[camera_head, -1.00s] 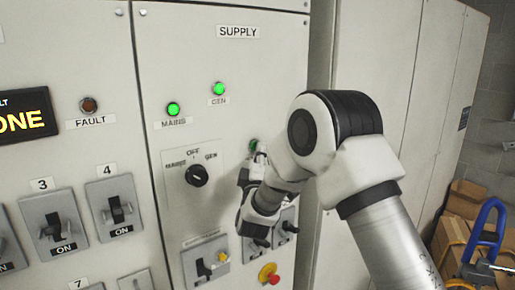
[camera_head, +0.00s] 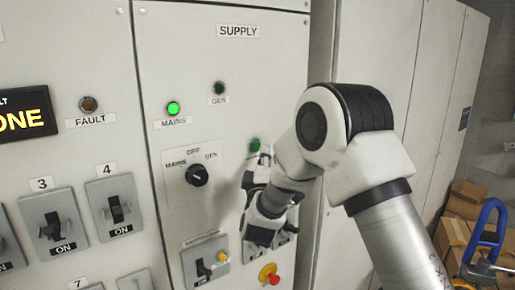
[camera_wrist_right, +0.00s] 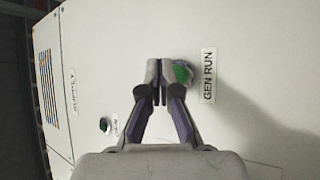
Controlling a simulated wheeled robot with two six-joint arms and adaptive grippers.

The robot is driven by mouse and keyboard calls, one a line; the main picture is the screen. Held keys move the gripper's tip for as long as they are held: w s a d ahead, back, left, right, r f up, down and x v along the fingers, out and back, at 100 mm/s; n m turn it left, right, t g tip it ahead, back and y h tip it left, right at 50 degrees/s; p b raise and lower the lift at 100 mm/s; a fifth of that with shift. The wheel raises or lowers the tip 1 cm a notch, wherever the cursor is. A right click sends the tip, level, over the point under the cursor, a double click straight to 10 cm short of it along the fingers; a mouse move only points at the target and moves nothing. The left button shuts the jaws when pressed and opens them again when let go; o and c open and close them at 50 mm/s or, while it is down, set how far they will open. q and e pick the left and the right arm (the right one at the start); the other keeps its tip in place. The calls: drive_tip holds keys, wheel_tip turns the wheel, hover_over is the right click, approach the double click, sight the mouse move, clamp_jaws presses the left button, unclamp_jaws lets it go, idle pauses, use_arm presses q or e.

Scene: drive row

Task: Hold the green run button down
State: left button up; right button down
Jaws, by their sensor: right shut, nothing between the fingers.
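The green run button (camera_head: 254,145) is on the SUPPLY panel (camera_head: 225,60), right of the rotary selector. In the wrist view the green button (camera_wrist_right: 182,74) stands beside the GEN RUN label (camera_wrist_right: 208,76). My right gripper (camera_head: 262,160) is just below and right of the button in the head view. In the wrist view my right gripper (camera_wrist_right: 158,78) is shut and empty, its tips partly overlapping the button's left edge. The button shows green and looks clear of the fingertips; the exact gap cannot be told. The GEN lamp (camera_head: 219,88) is dark. My left gripper is out of view.
The MAINS lamp (camera_head: 173,109) glows green. The rotary selector (camera_head: 196,175) points toward MAINS. A red and yellow stop knob (camera_head: 269,274) and a lever switch (camera_head: 206,265) sit below. Cardboard boxes (camera_head: 462,225) and a blue handle (camera_head: 490,222) stand at the right.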

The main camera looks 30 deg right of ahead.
drive_tip(key=s, duration=0.5)
drive_tip(key=shift+d+b, duration=0.2)
drive_tip(key=shift+b, duration=0.2)
